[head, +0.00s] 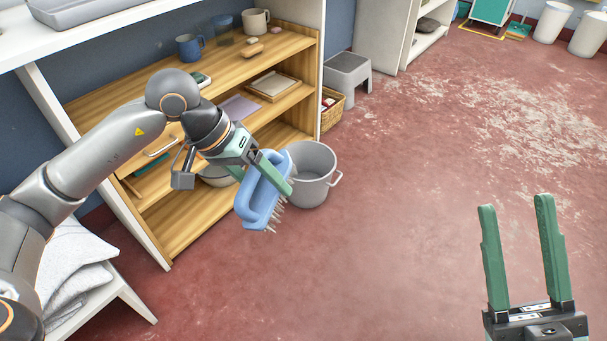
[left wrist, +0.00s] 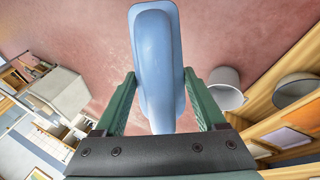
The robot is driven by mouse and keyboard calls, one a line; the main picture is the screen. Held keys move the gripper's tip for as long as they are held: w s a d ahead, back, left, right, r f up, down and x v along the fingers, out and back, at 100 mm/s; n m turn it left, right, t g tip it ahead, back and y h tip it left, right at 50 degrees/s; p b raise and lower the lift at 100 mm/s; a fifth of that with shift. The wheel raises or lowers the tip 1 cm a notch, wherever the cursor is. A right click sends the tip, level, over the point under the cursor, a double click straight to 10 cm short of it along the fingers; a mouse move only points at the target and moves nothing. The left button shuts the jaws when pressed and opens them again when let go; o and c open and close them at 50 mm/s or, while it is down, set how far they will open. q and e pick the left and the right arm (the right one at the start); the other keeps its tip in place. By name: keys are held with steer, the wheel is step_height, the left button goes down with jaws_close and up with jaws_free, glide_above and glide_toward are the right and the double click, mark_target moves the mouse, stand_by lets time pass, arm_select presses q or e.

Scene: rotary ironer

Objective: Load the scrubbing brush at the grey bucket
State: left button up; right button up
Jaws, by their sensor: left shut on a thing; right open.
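The scrubbing brush (head: 262,192) is blue with pale bristles along its lower right side in the head view. My left gripper (head: 270,177) is shut on it and holds it tilted in the air. In the left wrist view the blue brush (left wrist: 156,65) sits between the two green fingers. The grey bucket (head: 316,172) stands on the floor behind and right of the brush in the head view. It also shows in the left wrist view (left wrist: 227,97), apart from the brush. My right gripper (head: 522,250) is open and empty at the lower right.
A wooden shelf (head: 283,48) with mugs and trays stands left of the bucket. A grey step stool (head: 347,76) and a wicker basket (head: 332,112) are behind it. A white bench (head: 126,292) with folded cloth is lower left. The red floor on the right is clear.

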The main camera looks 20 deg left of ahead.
mark_target(266, 201)
arm_select(q)
steer(key=shift+f+b, duration=2)
steer(key=shift+f, duration=0.4)
step_height(266, 201, down, 32)
steer(key=shift+r, duration=0.2)
arm_select(e)
steer(key=f, duration=0.5)
steer(key=shift+w+a, duration=0.1)
steer(key=shift+a, duration=0.2)
steer(key=shift+r, duration=0.1)
stand_by(1.9)
arm_select(q)
steer(key=shift+r+p, duration=1.45)
steer(key=shift+r, duration=0.6)
arm_select(e)
steer(key=shift+r, duration=1.25)
